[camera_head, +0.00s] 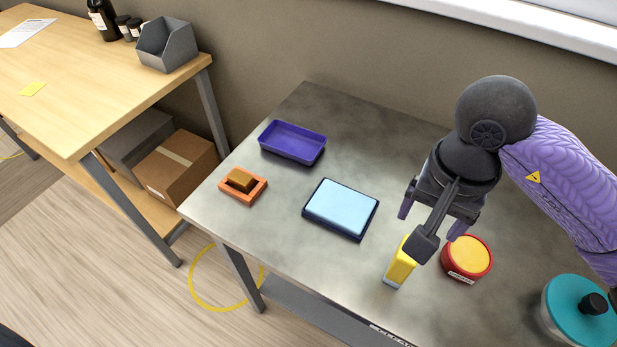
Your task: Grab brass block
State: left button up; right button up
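A small brass-brown block (240,179) sits in an orange open holder (233,197) near the left edge of the grey metal table. My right gripper (432,216) is over the right part of the table, far to the right of the block. Its two purple-tipped fingers are apart, with nothing visible between them, though a dark part of the hand covers some of the gap. My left gripper is not in view.
On the table (372,128) are a purple tray (293,143), a light-blue pad (342,206) in a dark frame, a yellow upright piece (400,266), a red round tin (467,258) and a teal-lidded pot (577,318). A wooden bench (100,70) stands left.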

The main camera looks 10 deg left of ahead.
aim_at(242, 183)
jog(key=j, duration=0.95)
jog(key=i+j, duration=0.15)
jog(key=j, duration=0.75)
